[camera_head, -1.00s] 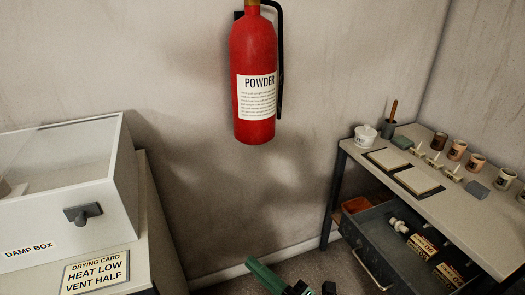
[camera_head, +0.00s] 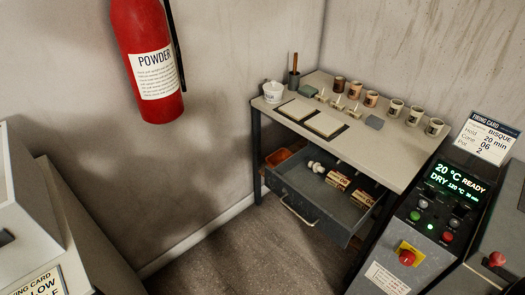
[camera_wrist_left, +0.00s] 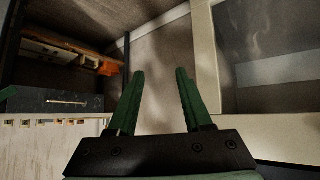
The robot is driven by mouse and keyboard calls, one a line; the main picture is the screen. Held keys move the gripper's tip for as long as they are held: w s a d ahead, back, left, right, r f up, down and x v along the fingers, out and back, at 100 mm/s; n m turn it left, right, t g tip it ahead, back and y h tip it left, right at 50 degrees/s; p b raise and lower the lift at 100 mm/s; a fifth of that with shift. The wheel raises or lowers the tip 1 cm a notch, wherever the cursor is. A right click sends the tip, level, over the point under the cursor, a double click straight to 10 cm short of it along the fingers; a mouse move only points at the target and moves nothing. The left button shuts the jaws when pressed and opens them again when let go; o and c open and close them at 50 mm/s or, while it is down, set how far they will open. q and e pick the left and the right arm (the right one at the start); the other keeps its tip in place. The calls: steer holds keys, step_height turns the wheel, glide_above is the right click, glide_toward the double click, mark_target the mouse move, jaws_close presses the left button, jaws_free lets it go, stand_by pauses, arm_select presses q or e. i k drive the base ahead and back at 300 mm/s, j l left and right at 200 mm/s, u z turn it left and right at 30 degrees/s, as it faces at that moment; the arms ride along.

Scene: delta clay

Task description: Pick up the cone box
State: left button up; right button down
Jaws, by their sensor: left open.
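Two small cream-and-brown boxes lie in the open grey drawer under the table in the head view: one box (camera_head: 338,181) nearer the middle and another box (camera_head: 362,199) to its right. Their labels are partly readable, with "06" on at least one. The drawer (camera_head: 318,210) is pulled out, and a white knobbed item (camera_head: 316,167) lies left of the boxes. My left gripper (camera_wrist_left: 158,75) shows in the left wrist view with its two green fingers apart and nothing between them. It is away from the boxes. My right gripper is not in view.
The table (camera_head: 380,150) above the drawer carries several cups, tiles and a white tub (camera_head: 273,92). A control panel (camera_head: 440,205) stands close at the right. A damp box (camera_head: 20,200) is at the left. The floor (camera_head: 215,250) between is clear.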

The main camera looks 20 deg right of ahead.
mark_target(339, 180)
steer(key=z, duration=2.15)
steer(key=k+j+u, duration=0.2)
steer(key=j+u, duration=0.2)
steer(key=i+j, duration=0.05)
steer(key=j, duration=0.05)
